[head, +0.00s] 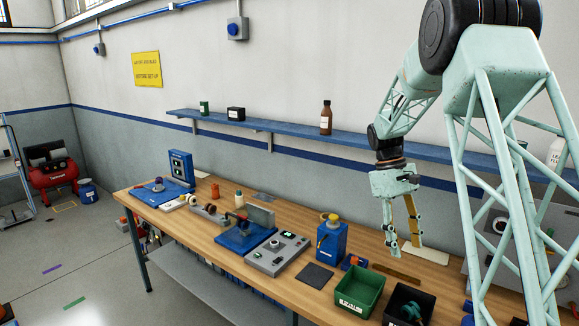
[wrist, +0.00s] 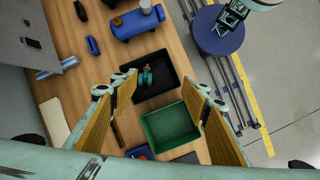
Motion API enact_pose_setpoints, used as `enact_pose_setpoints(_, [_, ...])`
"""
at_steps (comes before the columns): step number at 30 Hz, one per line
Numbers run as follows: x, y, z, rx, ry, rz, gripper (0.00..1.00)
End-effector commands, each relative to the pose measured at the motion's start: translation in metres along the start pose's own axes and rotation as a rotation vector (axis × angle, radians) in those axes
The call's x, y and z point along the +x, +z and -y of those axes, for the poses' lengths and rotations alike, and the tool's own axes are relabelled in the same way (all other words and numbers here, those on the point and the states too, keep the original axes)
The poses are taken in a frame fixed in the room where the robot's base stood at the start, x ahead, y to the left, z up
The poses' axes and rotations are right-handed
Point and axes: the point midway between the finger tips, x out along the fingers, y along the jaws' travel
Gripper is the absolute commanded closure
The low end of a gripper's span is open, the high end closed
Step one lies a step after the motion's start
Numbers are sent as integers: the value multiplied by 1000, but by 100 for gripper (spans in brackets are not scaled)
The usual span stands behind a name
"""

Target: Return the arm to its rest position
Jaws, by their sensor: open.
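My gripper (head: 402,243) is pale green with yellow finger pads. In the head view it hangs from my arm, pointing down above the right part of the wooden bench (head: 215,235). It is open and empty. In the wrist view the two fingers of my gripper (wrist: 165,120) are spread wide, with the green bin (wrist: 185,105) and the black bin (wrist: 138,90) seen below and between them. Nothing touches the fingers.
The bench holds a green bin (head: 343,290), a black bin (head: 395,296), a grey control box (head: 278,262) and a blue device (head: 331,246). Behind it, a blue wall shelf (head: 290,133) carries a brown bottle (head: 326,118). Floor is open at the left.

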Motion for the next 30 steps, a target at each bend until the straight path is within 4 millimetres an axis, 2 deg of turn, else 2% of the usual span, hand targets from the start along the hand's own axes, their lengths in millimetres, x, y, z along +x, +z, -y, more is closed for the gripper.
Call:
enact_pose_setpoints(12, [-36, 44, 32, 52, 8, -78, 57])
enact_pose_setpoints(30, [-68, 112, 82, 124, 13, -189, 57])
